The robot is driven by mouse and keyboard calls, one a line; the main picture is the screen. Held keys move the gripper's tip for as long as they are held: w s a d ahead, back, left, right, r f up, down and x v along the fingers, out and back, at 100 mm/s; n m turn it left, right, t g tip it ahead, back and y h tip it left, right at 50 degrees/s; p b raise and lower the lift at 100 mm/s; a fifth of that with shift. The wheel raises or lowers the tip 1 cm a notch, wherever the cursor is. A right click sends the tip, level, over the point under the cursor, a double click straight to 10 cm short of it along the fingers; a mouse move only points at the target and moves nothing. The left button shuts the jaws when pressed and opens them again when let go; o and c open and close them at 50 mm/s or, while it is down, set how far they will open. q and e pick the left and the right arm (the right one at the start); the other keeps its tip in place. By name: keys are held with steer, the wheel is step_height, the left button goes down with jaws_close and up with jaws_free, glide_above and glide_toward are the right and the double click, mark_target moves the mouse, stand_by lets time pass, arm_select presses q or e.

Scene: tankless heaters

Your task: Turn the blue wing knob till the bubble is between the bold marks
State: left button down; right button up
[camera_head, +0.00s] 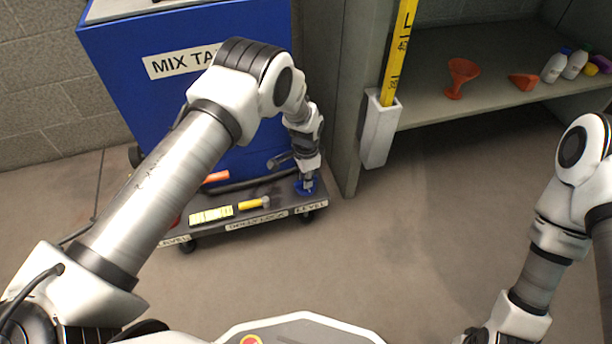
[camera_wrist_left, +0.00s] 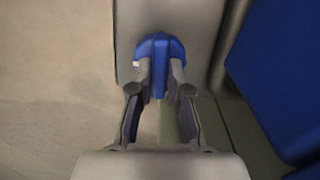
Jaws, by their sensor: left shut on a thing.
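The blue wing knob (camera_head: 311,191) sits at the right end of the low grey cart, by a "LEVEL" label. In the left wrist view the knob (camera_wrist_left: 158,48) stands upright between my fingers. My left gripper (camera_head: 308,181) reaches down onto it and is shut on its wing; the fingertips (camera_wrist_left: 161,76) press on both sides. A yellow strip with dark marks (camera_head: 211,215), which looks like the level vial, lies on the cart's front; its bubble is too small to make out. My right arm shows at the right, but its gripper is out of view.
A blue "MIX TANK" box (camera_head: 120,95) stands on the cart (camera_head: 270,213). A yellow-handled tool (camera_head: 252,204) lies near the strip. The floor in front is clear.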

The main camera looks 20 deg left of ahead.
arm_select(q)
steer(key=n+p, duration=0.1)
steer(key=n, duration=0.2)
steer(key=n+p, duration=0.1)
steer(key=n, duration=0.2)
steer(key=shift+n, duration=0.4)
steer(key=n, duration=0.4)
steer(key=shift+n+p, duration=0.3)
steer(key=n, duration=0.4)
steer(key=shift+n, duration=0.4)
steer(key=c, duration=1.1)
jaws_free()
steer(key=shift+f, duration=0.1)
